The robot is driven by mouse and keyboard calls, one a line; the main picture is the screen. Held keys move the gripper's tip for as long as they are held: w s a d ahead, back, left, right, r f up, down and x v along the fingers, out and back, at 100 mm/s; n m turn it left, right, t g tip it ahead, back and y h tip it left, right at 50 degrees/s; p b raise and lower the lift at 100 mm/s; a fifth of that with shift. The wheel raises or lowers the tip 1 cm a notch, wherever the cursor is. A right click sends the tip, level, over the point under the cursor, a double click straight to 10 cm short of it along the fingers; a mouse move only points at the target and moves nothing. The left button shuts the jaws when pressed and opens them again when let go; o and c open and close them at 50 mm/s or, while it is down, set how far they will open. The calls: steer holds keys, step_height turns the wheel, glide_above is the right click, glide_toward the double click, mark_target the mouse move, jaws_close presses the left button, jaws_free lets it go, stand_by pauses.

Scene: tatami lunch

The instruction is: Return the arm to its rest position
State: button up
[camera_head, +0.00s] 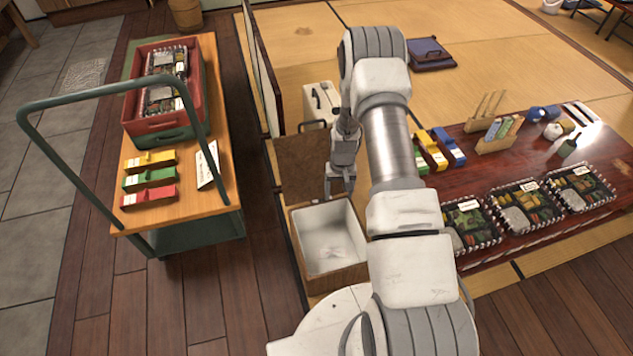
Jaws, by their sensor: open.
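My arm reaches up through the middle of the head view and bends down at its far end. My gripper (340,188) hangs pointing down over the far edge of a white-lined box (328,237). Its fingers look small and apart, with nothing seen between them. The box has wooden outer walls, and its inside looks empty apart from faint marks on the floor. My arm hides part of the low table behind it.
At left stands a green-framed cart (190,237) with a red crate (166,125) of packed lunches and yellow, green and red blocks. At right a low lacquered table (524,170) holds several bento boxes. A white case (320,103) stands behind the gripper. Wooden floor (250,290) lies clear between.

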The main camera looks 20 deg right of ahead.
steer(key=a+r+n+t, duration=0.1)
steer(key=a+r, duration=0.1)
steer(key=r, duration=1.3)
steer(key=a+r+t, duration=0.1)
steer(key=a+r, duration=0.1)
steer(key=r, duration=1.2)
steer(key=s+a+r+t, duration=0.2)
steer(key=s+a+r, duration=0.2)
steer(key=s+r, duration=0.85)
steer(key=s+a+r+n+t, duration=0.1)
steer(key=s+r, duration=0.2)
steer(key=s, duration=0.3)
steer(key=s+a+r+n+t, duration=0.1)
steer(key=s+r, duration=0.3)
steer(key=s, duration=0.3)
step_height(320, 180, up, 22)
steer(key=p, duration=2.2)
steer(key=c, duration=0.4)
steer(key=shift+o, duration=0.2)
